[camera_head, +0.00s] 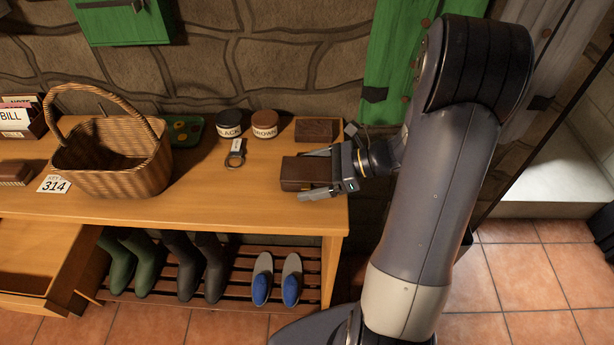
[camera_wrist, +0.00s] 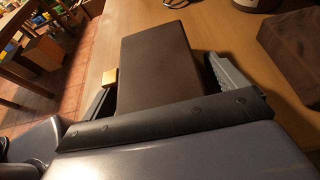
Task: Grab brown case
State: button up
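The brown case (camera_head: 300,173) lies on the wooden table near its right end. It is a dark brown box, and in the wrist view the case (camera_wrist: 155,65) shows a gold clasp (camera_wrist: 110,77) on its left side. My gripper (camera_head: 306,175) reaches in from the right, with one finger on the far side of the case and one on the near side. In the wrist view the fingers of my gripper (camera_wrist: 165,88) stand wide apart around the case, with a small gap at the right finger. The left finger's contact is hard to tell.
A dark brown block (camera_head: 316,130) lies just behind the case. A wicker basket (camera_head: 112,165) is farther left. Shoes are on the rack below.

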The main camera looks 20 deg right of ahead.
jog(key=c, duration=1)
jog(key=shift+c, duration=0.7)
jog(key=shift+r, duration=0.15)
